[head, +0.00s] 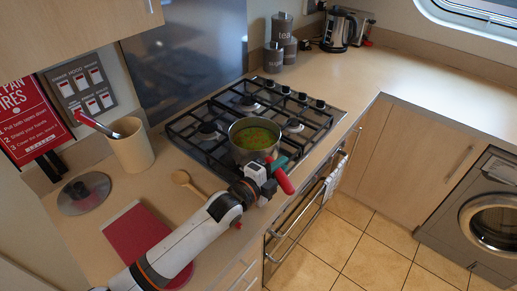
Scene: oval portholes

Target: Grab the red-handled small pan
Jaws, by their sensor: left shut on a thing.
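The small pan (233,140) is a metal pot with greenish-orange contents, on the near part of the gas hob. Its red handle (284,181) sticks out toward the counter's front edge. My left gripper (272,171) is at the handle beside the pan, shut on it; the fingers are partly hidden by the wrist. The pan looks upright. I cannot tell whether it touches the grate. My right gripper is not in view.
The black hob grates (205,131) surround the pan. The counter (365,72) at the back right is clear.

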